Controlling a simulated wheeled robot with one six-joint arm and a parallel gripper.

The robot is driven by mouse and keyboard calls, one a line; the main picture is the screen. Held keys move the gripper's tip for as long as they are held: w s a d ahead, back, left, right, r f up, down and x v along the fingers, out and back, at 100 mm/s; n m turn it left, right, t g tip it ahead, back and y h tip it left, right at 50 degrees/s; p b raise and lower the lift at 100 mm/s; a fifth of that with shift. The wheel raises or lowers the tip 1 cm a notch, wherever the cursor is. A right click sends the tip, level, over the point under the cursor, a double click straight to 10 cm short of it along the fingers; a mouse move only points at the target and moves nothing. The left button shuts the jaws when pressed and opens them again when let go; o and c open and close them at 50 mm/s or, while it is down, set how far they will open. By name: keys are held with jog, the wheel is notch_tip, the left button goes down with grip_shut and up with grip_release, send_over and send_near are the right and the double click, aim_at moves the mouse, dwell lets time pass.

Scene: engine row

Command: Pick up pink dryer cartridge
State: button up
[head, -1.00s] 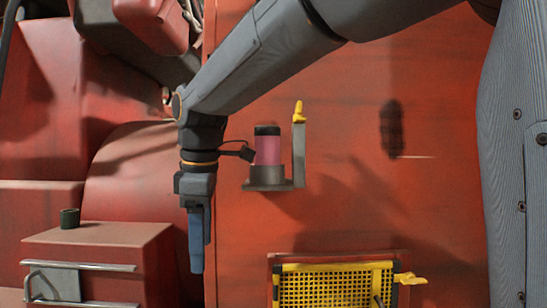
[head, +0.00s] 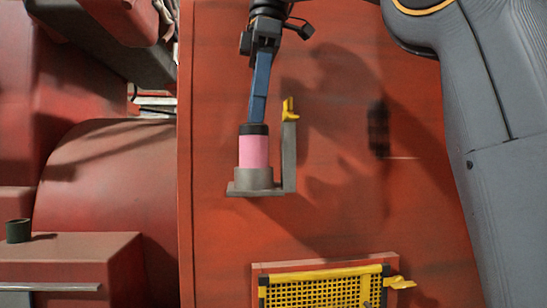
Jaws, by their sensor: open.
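The pink dryer cartridge (head: 254,151) stands upright in a grey cup-like holder (head: 254,180) on the red wall. It has a black cap on top. The holder has a grey upright post (head: 289,155) at its right with a yellow lever (head: 289,110) on top. My gripper (head: 257,118) points down over the cartridge, its blue fingers ending close to the black cap. The fingers overlap edge-on in this view, so the gap between them is hidden. I cannot tell whether the fingertips touch the cap. The gripper is open and the cartridge still sits in its holder.
A yellow mesh panel (head: 318,292) in a red frame with a yellow handle (head: 400,282) is below the holder. A dark cup (head: 18,230) stands on a red cabinet (head: 85,248) at the left. The red wall (head: 350,210) right of the post is largely bare.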

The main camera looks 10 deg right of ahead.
aim_at(251, 147)
jog(key=shift+d+r, duration=0.1)
jog(key=shift+d, duration=0.05)
jog(key=shift+f+b, duration=0.2)
jog(key=shift+b, duration=0.1)
jog(key=f+b, duration=0.3)
jog(key=shift+a, duration=0.2)
jog(key=shift+w+a+f+b, duration=0.15)
jog(key=shift+f+b, duration=0.2)
jog(key=shift+f, duration=0.25)
jog(key=shift+a+f+b, duration=0.15)
jog(key=shift+f+b, duration=0.15)
jog(key=shift+f, duration=0.25)
jog(key=shift+a+f, duration=0.1)
jog(key=shift+f, duration=0.8)
jog(key=c, duration=1.3)
